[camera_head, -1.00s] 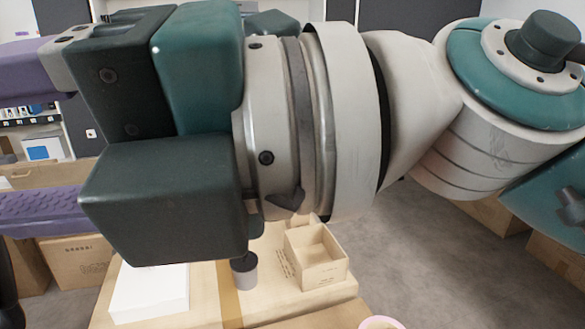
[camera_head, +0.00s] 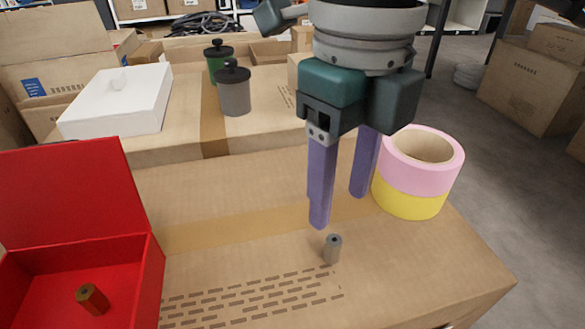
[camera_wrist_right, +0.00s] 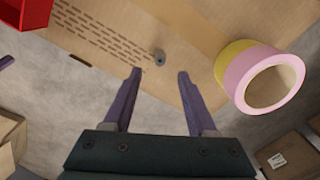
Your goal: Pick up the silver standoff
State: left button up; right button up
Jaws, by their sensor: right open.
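The silver standoff (camera_head: 333,248) is a small grey cylinder standing upright on the cardboard carton top, near its front right. It also shows in the right wrist view (camera_wrist_right: 159,58), ahead of the fingertips and between their lines. My right gripper (camera_head: 340,210) is open and empty, its purple fingers pointing down above and slightly behind the standoff, apart from it. In the right wrist view its fingertips (camera_wrist_right: 159,74) stand spread. My left gripper is not in view.
A pink and yellow tape stack (camera_head: 420,170) stands right of my right gripper. An open red box (camera_head: 80,240) at left holds a brass-coloured standoff (camera_head: 92,298). A white box (camera_head: 118,100), a grey canister (camera_head: 233,90) and a green canister (camera_head: 217,60) stand farther back.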

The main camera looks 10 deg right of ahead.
aim_at(334, 239)
notch_tip(334, 239, down, 3)
jog(key=shift+b, duration=0.6)
notch_tip(334, 239, down, 4)
jog(key=b, duration=0.3)
jog(key=shift+f, duration=0.2)
jog(key=shift+f+b, duration=0.45)
jog(key=shift+b, duration=0.05)
jog(key=shift+r, duration=0.1)
grip_shut()
